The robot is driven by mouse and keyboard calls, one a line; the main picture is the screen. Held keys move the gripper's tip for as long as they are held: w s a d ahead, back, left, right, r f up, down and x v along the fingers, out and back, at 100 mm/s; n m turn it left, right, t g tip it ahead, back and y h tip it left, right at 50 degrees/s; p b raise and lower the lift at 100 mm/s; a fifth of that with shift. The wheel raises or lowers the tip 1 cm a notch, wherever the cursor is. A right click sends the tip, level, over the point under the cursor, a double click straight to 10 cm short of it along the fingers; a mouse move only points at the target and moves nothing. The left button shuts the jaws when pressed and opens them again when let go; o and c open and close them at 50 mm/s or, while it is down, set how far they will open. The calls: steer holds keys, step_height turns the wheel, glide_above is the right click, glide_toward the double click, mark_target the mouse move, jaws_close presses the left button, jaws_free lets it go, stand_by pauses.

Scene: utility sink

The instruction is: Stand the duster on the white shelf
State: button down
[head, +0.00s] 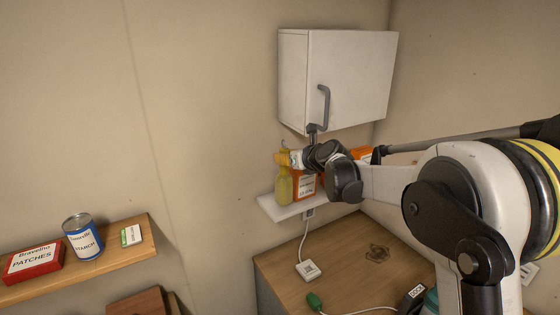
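The white shelf (290,210) is a small ledge on the back wall, below the wall cabinet. On it stand a yellow spray bottle (284,188) and an orange box with a white label (305,188), partly covered by my wrist. My gripper (298,157) is at the upper part of the bottle, just above the shelf, below the cabinet handle. Its fingers are small and overlapped by the wrist, so I cannot tell its opening or contact. I cannot identify the duster with certainty. Another orange piece (362,153) shows behind my arm.
A white cabinet (335,80) with a grey handle (324,103) hangs just above my gripper. A wooden shelf (120,256) at left holds a red box (33,261), a blue can (82,238) and a small green-and-white box (131,235). A wooden counter (350,270) lies below.

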steer(key=w+a+f, duration=0.2)
steer(key=w+f, duration=0.1)
steer(key=shift+w+a+f, duration=0.15)
steer(key=shift+w+f, duration=0.15)
steer(key=shift+f, duration=0.1)
steer(key=c, duration=1.3)
jaws_free()
